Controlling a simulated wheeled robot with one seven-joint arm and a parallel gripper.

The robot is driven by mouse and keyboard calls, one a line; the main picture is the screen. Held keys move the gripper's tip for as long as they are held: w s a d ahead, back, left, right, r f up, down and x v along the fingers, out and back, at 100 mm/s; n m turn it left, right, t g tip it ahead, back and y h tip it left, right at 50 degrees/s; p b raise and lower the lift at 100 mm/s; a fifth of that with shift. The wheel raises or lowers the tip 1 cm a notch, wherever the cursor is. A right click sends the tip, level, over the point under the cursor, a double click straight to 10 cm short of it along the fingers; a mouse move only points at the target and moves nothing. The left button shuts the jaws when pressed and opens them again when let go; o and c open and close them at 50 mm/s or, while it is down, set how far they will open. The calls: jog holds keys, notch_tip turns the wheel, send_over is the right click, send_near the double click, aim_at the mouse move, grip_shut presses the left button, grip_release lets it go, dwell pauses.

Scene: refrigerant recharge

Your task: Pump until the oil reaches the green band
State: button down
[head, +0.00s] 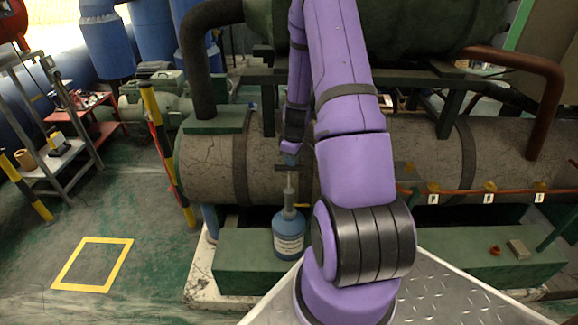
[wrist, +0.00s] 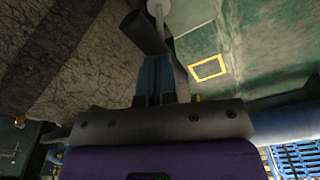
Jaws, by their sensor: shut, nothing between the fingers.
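A blue hand pump (head: 289,238) with a white label stands upright on the green base of the machine. A pale rod rises from its neck to a dark crossbar handle (head: 282,168). My gripper (head: 289,158) points down just above this handle. In the wrist view, the closed fingers (wrist: 155,62) reach to the dark handle (wrist: 143,32), with the pale rod (wrist: 158,8) beyond it. The fingers are shut with nothing between them. I cannot tell whether they touch the handle. I cannot make out an oil level or a green band.
A large grey tank (head: 215,165) lies behind the pump. A copper pipe with tagged valves (head: 490,187) runs along the right. A small red-brown part (head: 495,250) and a tan block (head: 518,249) lie on the green base. A yellow floor square (head: 92,264) at left is empty.

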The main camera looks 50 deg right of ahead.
jog(key=shift+f, duration=3.45)
jog(key=s, duration=0.2)
jog(key=s+d+r, duration=0.1)
jog(key=shift+r, duration=0.1)
notch_tip(320, 180, up, 11)
jog(key=s, duration=0.1)
jog(key=shift+d, duration=0.15)
